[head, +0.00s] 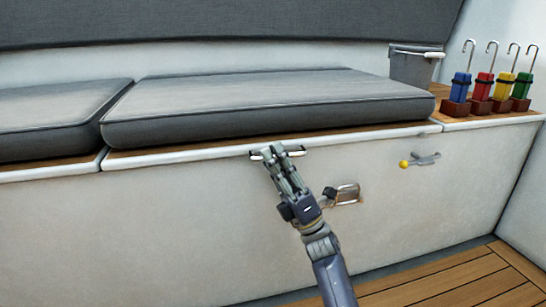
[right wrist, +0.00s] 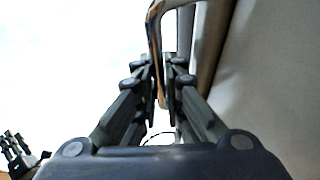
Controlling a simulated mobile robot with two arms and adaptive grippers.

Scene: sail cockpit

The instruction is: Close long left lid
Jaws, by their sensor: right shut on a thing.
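The long lid (head: 200,151) has a white front edge and a wooden top, with a grey cushion (head: 270,100) lying on it. It looks flat and about level with the neighbouring bench top, with no clear gap along its edge. A metal handle (head: 295,152) sits at its front edge, and its bar (right wrist: 154,45) also shows in the right wrist view. My right gripper (head: 273,153) reaches up from below and is shut on the handle, its fingers on either side of the bar.
A second lid (head: 50,166) with its own cushion adjoins on the left. A latch (head: 345,194) and a yellow-knobbed lever (head: 420,160) are on the bench front. A grey bucket (head: 412,68) and several coloured hooked blocks (head: 460,88) stand at the right. Wooden floor (head: 470,280) is below.

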